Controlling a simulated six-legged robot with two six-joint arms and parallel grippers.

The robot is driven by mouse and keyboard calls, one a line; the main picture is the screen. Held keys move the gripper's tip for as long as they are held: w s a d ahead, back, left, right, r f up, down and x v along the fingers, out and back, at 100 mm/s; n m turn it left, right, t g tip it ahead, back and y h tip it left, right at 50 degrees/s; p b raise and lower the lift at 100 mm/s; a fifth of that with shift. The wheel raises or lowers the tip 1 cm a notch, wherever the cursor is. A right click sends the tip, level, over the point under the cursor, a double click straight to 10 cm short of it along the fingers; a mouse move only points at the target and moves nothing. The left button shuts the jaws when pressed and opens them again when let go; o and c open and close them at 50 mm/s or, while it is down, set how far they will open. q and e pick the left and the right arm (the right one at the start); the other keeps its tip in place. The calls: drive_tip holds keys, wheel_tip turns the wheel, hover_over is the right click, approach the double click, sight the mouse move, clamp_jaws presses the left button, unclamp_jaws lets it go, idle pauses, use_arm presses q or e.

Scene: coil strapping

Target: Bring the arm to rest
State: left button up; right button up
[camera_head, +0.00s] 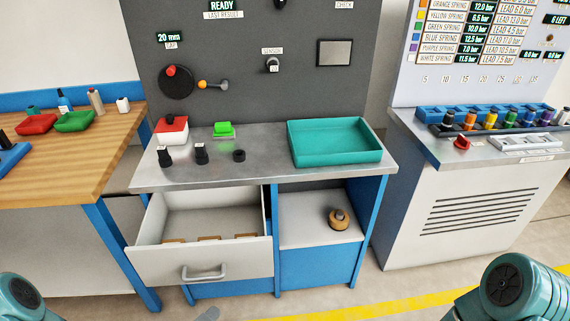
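Neither gripper is in view. A teal and dark rounded part of my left arm shows in the bottom left corner. A larger teal part of my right arm shows in the bottom right corner. Both parts are low in the view and apart from the workbench (262,142). Whether either hand holds anything is hidden.
The bench's drawer (196,262) stands open toward me. A wooden table (72,160) stands left, a grey cabinet (470,210) right.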

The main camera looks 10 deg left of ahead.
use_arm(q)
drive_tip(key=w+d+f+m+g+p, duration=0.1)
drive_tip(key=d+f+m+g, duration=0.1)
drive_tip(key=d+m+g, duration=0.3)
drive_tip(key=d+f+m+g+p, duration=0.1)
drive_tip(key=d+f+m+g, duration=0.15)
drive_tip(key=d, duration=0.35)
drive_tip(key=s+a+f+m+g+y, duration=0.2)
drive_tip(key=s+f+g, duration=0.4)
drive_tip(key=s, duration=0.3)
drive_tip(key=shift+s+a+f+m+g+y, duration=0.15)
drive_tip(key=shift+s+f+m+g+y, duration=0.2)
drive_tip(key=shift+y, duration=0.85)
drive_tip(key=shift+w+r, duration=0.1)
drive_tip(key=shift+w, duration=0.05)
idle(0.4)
